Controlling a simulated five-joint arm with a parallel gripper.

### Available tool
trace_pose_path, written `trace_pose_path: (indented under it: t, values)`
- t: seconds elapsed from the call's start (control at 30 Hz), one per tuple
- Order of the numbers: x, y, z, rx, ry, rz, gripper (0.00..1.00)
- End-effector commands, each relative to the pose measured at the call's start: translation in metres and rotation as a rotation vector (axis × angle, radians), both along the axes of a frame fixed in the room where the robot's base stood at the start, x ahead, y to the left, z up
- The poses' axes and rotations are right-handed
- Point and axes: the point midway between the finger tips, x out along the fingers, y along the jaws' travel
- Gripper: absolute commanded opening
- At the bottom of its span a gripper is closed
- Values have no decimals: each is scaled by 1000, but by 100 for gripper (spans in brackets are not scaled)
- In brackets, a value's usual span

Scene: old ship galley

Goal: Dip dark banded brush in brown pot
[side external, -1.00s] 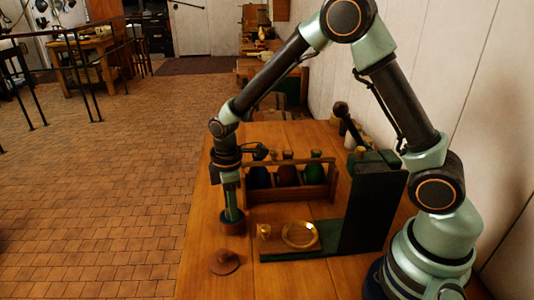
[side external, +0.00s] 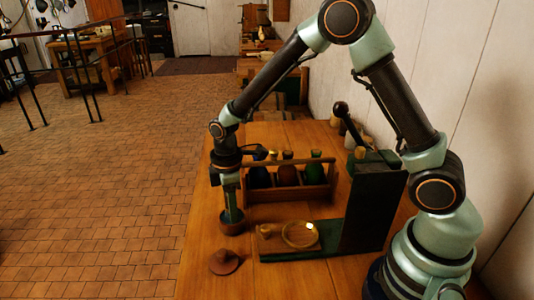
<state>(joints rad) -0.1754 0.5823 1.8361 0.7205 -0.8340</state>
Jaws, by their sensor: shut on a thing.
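My gripper (side external: 231,188) points straight down at the left edge of the wooden table, its fingers directly over the brown pot (side external: 231,229). The fingertips reach down to the pot's mouth. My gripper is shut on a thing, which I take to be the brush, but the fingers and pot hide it. I cannot make out its dark band or its bristles. The pot is small, round and upright on the table. A brown lid with a knob (side external: 224,262) lies on the table in front of the pot.
A wooden rack (side external: 290,190) with several coloured bottles stands right of my gripper. A dark green stand (side external: 365,205) with a lever has a base carrying a round brass dish (side external: 301,234) and a small brass piece (side external: 266,231). The table's left edge is close to the pot.

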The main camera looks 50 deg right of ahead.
Motion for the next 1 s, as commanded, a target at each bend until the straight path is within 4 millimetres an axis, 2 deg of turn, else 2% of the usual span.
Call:
trace_pose_path:
  t: [0.43, 1.0]
  values:
    - [0, 0, -1, 0, 0, 0, 0]
    - [0, 0, 41, 0, -1, 0, 0]
